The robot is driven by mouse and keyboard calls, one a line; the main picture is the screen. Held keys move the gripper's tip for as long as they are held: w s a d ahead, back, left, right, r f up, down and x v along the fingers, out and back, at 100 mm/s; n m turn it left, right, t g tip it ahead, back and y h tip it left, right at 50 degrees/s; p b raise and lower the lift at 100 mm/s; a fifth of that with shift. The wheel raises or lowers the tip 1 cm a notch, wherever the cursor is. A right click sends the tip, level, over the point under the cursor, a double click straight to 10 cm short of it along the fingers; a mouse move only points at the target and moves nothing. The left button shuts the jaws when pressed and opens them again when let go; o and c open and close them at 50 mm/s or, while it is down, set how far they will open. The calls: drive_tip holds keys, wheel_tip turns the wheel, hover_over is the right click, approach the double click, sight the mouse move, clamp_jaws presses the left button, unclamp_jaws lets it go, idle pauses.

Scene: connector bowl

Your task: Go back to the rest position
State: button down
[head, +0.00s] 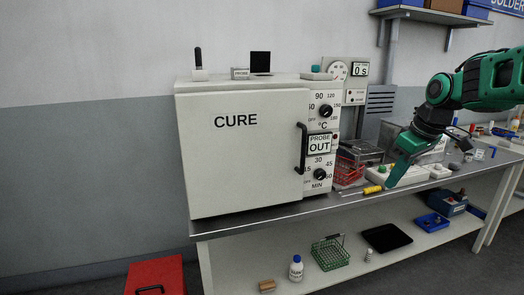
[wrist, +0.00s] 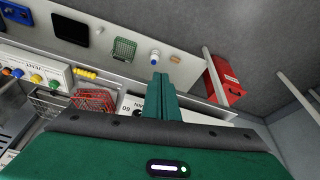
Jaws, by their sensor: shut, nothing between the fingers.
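My gripper (head: 389,184) is green and shows at the right in the head view, at the end of my green arm. It points down over the bench's front edge, right of the cure oven. In the wrist view the two fingers of my gripper (wrist: 161,76) are together, with nothing between them. The white cure oven (head: 240,160) stands on the bench with its door shut, and its sign reads PROBE OUT.
A red wire basket (head: 348,170) sits between the oven and my gripper. A yellow item (head: 372,190) lies at the bench edge. The lower shelf holds a green basket (head: 330,254), a white bottle (head: 296,268) and a black tray (head: 388,238). A red box (head: 155,277) stands on the floor.

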drive_tip(key=s+d+f+m+g, duration=0.1)
drive_tip(key=s+f+m, duration=0.3)
drive_tip(key=s, duration=0.7)
drive_tip(key=s+d+f+m+g+h, duration=0.1)
drive_tip(key=s+f+m, duration=0.3)
drive_tip(key=s, duration=0.7)
drive_tip(key=s+d+f+m+g, duration=0.1)
drive_tip(key=s+d+f+m, duration=0.2)
drive_tip(key=s, duration=0.8)
drive_tip(key=shift+d+f+m, duration=0.15)
drive_tip(key=shift+f+m, duration=0.5)
drive_tip(key=shift+m, duration=0.15)
